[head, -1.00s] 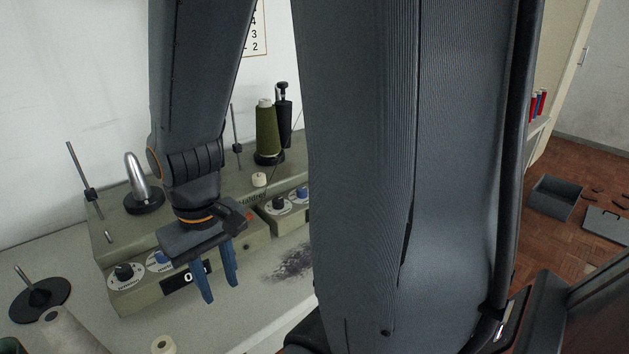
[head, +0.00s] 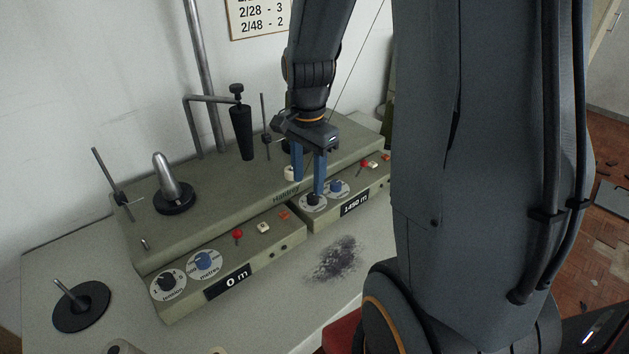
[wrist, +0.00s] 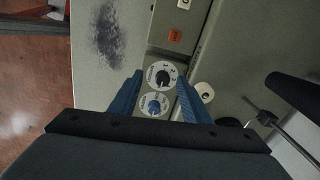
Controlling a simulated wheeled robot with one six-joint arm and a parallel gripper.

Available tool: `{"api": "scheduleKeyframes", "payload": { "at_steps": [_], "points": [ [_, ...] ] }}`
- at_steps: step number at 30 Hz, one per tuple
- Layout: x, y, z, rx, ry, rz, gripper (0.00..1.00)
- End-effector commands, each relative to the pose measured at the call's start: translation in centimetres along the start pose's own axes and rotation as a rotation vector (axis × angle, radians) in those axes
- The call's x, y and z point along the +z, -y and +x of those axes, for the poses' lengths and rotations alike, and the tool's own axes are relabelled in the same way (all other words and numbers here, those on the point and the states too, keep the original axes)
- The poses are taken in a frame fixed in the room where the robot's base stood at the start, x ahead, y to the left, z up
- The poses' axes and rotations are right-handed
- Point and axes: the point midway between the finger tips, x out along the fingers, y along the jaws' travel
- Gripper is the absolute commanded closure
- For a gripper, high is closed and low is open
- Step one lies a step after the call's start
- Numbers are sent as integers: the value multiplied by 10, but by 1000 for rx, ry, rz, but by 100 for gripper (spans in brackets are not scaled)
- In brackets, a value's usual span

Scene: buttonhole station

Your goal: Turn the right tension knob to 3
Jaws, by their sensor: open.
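The right tension knob (head: 314,199) is a black knob on a white numbered dial at the left end of the right control panel. In the wrist view the knob (wrist: 162,79) shows a light pointer line; its dial numbers are too small to read surely. My gripper (head: 309,186) points down over this dial, its blue fingers apart. In the wrist view the gripper (wrist: 160,80) has a finger on each side of the dial; contact with the knob cannot be told. The blue metres knob (head: 337,187) sits beside it, and also shows in the wrist view (wrist: 154,106).
The left panel has its own black tension knob (head: 168,280), blue metres knob (head: 204,260) and "0 m" display (head: 237,281). The right display (head: 356,203) reads 1490 m. A metal spindle (head: 170,182) and rods stand on the machine. A dark smudge (head: 336,258) marks the clear tabletop.

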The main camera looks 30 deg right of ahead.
Motion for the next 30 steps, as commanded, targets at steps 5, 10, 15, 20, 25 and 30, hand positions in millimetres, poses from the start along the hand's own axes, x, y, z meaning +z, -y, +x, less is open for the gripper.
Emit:
{"api": "scheduleKeyframes", "payload": {
  "at_steps": [5, 10, 15, 20, 25, 30],
  "points": [
    [-21, 7, -9, -2, -1, 221, 57],
    [-24, 10, 0, -2, -1, 268, 57],
    [-23, 9, 24, 1, 0, 265, 57],
    [-22, 9, 46, 1, 0, 264, 57],
    [-23, 10, 62, -2, -1, 263, 57],
    [-23, 10, 69, -3, -2, 263, 57]
  ]
}}
